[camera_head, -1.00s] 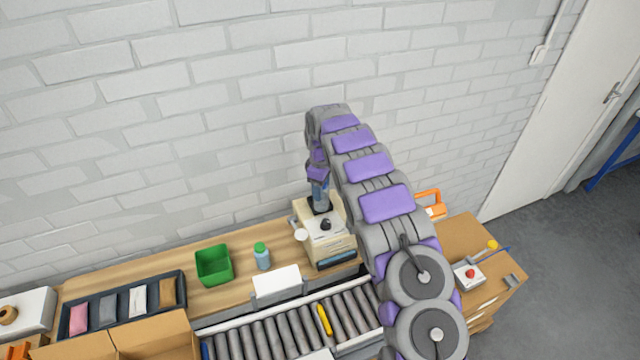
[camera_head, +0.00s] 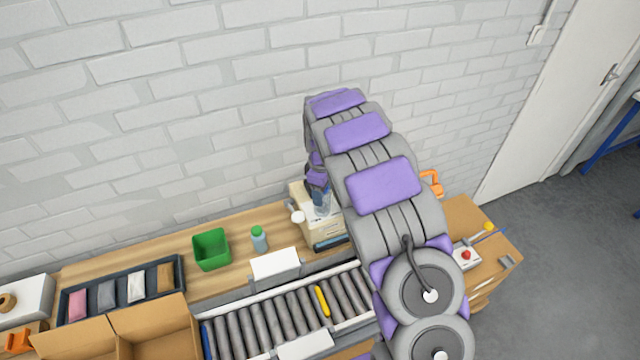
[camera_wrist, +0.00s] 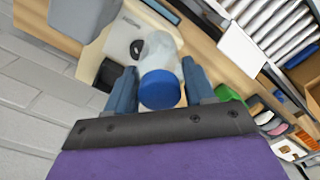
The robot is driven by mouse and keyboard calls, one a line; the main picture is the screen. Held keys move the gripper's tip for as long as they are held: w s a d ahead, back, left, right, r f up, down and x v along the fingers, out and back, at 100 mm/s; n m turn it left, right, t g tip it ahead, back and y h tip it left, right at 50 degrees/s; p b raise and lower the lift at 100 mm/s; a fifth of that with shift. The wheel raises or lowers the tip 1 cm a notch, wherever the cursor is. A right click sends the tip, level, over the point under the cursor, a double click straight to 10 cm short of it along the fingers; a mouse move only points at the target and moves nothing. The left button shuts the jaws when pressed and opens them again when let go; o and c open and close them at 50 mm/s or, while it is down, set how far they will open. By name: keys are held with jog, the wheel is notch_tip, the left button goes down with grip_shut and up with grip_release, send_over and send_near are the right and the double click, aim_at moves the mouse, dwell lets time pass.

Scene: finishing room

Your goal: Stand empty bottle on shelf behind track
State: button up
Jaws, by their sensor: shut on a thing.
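My gripper (camera_wrist: 160,82) is shut on a clear bottle (camera_wrist: 162,48) with a blue cap (camera_wrist: 160,90), the cap lying between the two blue-grey fingers. In the head view the gripper (camera_head: 318,188) points down, and the clear bottle (camera_head: 322,207) shows below it, in front of or over a beige machine (camera_head: 333,226). The wooden shelf (camera_head: 130,257) runs along the wall behind the roller track (camera_head: 265,325). I cannot tell whether the bottle touches anything below.
On the shelf stand a green bin (camera_head: 211,250), a green-capped bottle (camera_head: 259,239) and a dark tray (camera_head: 122,291) with several coloured packs. A white block (camera_head: 275,264) sits at the track's back edge. Bare shelf shows between the green-capped bottle and the beige machine.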

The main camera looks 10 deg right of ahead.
jog(key=shift+s+r, duration=0.15)
jog(key=shift+s, duration=0.95)
